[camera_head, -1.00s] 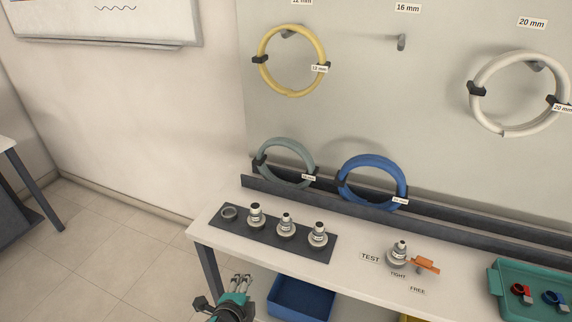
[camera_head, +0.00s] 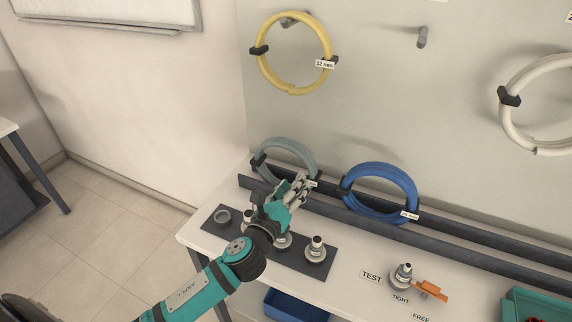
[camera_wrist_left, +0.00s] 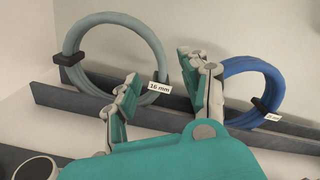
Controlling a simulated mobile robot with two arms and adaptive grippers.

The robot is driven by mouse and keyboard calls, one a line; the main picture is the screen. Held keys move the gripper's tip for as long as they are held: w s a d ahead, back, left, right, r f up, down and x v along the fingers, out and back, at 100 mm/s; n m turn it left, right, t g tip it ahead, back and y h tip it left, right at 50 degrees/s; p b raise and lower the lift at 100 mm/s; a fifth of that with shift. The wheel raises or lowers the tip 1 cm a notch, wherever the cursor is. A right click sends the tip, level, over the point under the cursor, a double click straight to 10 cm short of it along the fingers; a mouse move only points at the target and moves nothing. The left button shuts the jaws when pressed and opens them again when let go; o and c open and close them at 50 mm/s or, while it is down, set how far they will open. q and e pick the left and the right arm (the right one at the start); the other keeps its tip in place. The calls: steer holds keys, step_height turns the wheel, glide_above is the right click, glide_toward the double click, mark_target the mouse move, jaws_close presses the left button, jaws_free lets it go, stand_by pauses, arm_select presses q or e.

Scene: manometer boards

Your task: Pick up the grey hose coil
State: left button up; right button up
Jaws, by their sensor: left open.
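The grey hose coil (camera_head: 285,152) stands upright in the dark rail trough at the back of the bench, against the wall board. It has black clips and a white tag, which reads 16 mm in the left wrist view (camera_wrist_left: 152,37). My left gripper (camera_head: 298,183) is in front of the coil's lower right part in the head view and hides some of it. In the left wrist view my gripper (camera_wrist_left: 160,75) is open and empty. The coil's right side shows behind and between its fingers. My right gripper is not in view.
A blue hose coil (camera_head: 380,190) stands in the same trough (camera_head: 455,232) to the right. Metal fittings (camera_head: 316,248) stand on a dark mat (camera_head: 290,263) under my left arm. A yellow coil (camera_head: 262,70) and a white coil (camera_head: 508,120) hang above. An orange-handled test fitting (camera_head: 403,275) is right.

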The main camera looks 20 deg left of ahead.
mark_target(305, 166)
arm_select(q)
steer(key=w, duration=0.4)
steer(key=shift+d, duration=0.1)
steer(key=shift+w+f, duration=0.15)
steer(key=shift+w, duration=1.4)
steer(key=w, duration=0.3)
steer(key=shift+w+d+f+p, duration=0.1)
steer(key=shift+w+f+p, duration=0.05)
steer(key=shift+w+p, duration=0.2)
steer(key=shift+w+f, duration=0.1)
steer(key=shift+w, duration=0.45)
steer(key=shift+s, duration=0.1)
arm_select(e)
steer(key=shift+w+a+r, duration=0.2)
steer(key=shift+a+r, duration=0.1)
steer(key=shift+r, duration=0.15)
arm_select(q)
steer(key=shift+c, duration=0.6)
jaws_close()
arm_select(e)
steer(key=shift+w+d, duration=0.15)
